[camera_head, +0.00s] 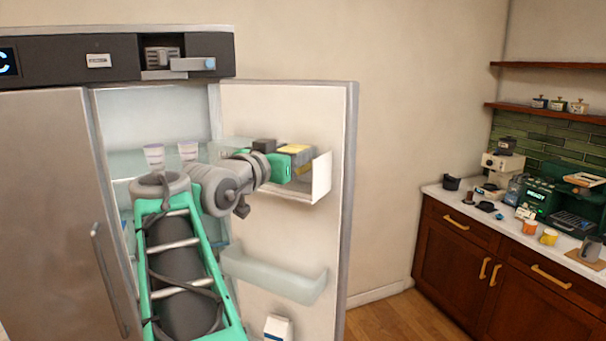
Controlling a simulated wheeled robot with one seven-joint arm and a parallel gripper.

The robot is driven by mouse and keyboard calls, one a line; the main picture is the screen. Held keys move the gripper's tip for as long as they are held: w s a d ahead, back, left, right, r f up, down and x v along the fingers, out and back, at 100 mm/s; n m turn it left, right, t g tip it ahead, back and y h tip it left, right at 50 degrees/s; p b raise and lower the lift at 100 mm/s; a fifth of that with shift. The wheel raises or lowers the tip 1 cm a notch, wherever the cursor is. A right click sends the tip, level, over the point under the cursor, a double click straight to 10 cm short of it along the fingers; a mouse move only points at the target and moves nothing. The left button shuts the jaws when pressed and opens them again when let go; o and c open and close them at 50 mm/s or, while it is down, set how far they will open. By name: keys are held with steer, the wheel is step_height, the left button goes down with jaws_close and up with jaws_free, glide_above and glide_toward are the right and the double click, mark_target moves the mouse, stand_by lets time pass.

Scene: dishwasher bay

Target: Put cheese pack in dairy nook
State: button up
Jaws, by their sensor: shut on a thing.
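My gripper (302,160) reaches into the upper part of the open fridge door and is shut on the cheese pack (297,149). Only a yellow part of the pack shows; the rest is hidden by the gripper. The dairy nook appears to be the upper door compartment (322,180), with a white end or flap at its right. The gripper and pack are at or just above this compartment. I cannot tell whether the pack touches its floor.
The open fridge door (350,200) stands right of my arm. A clear lower door bin (275,275) is below, with a white carton (278,327) lower down. Two pale cups (154,156) (188,151) stand on a fridge shelf. A counter (470,208) with coffee equipment is far right.

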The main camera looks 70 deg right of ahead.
steer(key=f, duration=0.2)
steer(key=f+b, duration=0.1)
steer(key=shift+s+d+f, duration=0.1)
steer(key=shift+s+d, duration=0.05)
steer(key=shift+d, duration=0.1)
steer(key=shift+f, duration=0.4)
steer(key=shift+w+a+r, duration=0.1)
steer(key=shift+w, duration=0.15)
steer(key=shift+s+f+b, duration=0.1)
steer(key=shift+f+b, duration=0.1)
steer(key=shift+b, duration=0.1)
steer(key=o, duration=1.6)
steer(key=shift+o, duration=0.2)
steer(key=shift+r, duration=0.1)
